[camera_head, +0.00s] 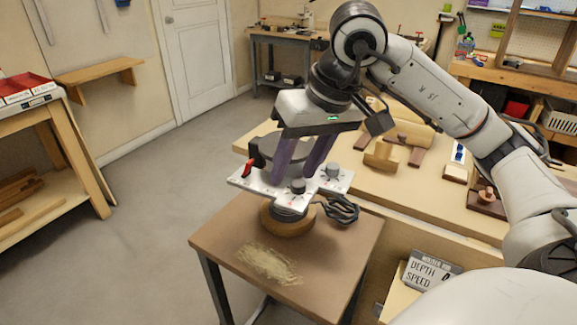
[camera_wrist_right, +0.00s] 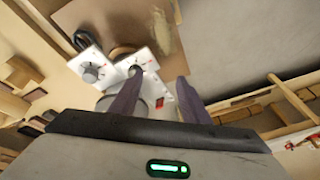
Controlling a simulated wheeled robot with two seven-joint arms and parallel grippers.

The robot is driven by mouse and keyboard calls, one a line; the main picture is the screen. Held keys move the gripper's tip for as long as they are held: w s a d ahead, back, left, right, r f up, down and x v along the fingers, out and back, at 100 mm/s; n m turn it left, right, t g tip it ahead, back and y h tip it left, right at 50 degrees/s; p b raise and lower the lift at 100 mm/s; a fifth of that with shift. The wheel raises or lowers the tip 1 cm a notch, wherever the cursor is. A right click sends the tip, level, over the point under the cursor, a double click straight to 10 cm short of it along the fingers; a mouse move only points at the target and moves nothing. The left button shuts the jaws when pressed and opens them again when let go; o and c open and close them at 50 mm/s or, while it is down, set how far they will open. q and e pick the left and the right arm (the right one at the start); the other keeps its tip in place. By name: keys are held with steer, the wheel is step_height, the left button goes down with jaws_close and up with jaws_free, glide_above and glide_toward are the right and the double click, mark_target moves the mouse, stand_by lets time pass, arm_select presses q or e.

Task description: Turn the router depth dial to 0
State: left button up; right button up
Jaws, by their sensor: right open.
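The router (camera_head: 283,205) stands on a small brown table, with a white control plate (camera_head: 262,183) on top. The plate carries two grey dials, a nearer one (camera_head: 297,187) and one farther right (camera_head: 333,171). They also show in the right wrist view, as one dial (camera_wrist_right: 91,73) and a second dial (camera_wrist_right: 135,70). Their lettering is too small to read, so I cannot tell which sets depth. My right gripper (camera_head: 297,170) is open, its purple fingers pointing down over the plate. In the right wrist view its fingertips (camera_wrist_right: 158,87) hold nothing. My left gripper is out of view.
A red switch (camera_head: 247,168) rises at the plate's left end. A sign reading DEPTH and SPEED (camera_head: 431,271) stands at the lower right; its values are unclear. Wooden blocks (camera_head: 382,156) lie on the bench behind. Sawdust (camera_head: 270,263) covers part of the small table (camera_head: 345,250).

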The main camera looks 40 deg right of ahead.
mark_target(299, 182)
steer(key=d+r+h, duration=0.2)
steer(key=d, duration=0.2)
steer(key=b+x, duration=0.1)
steer(key=x, duration=0.9)
steer(key=shift+w+a, duration=0.15)
steer(key=c, duration=1)
